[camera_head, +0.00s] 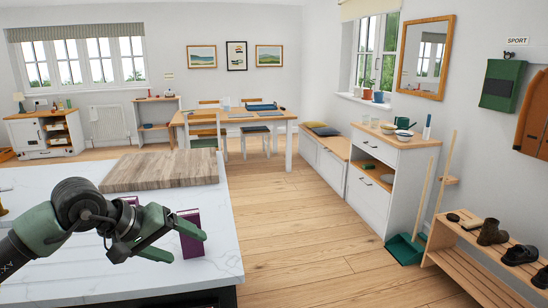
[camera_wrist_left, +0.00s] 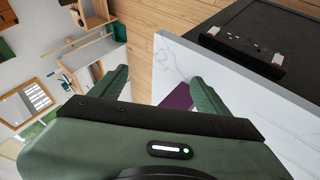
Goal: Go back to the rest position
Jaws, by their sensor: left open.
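My left gripper (camera_head: 188,247) reaches in from the left over the white marble worktop (camera_head: 85,270). It is open; its two green fingers also show apart in the wrist view (camera_wrist_left: 162,88), with nothing gripped between them. A dark purple box (camera_head: 190,243) stands on the worktop near the fingers, partly covered by them in the head view. It shows as a purple patch (camera_wrist_left: 179,99) beside one finger in the wrist view. Whether the fingers touch it I cannot tell. My right gripper is not in view.
A wooden board (camera_head: 160,171) lies on the worktop behind my gripper. The wooden floor (camera_head: 300,225) to the right is open. A white cabinet (camera_head: 375,205), a green dustpan (camera_head: 405,249) and a shoe bench (camera_head: 480,262) line the right wall. A dining table (camera_head: 235,120) stands at the back.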

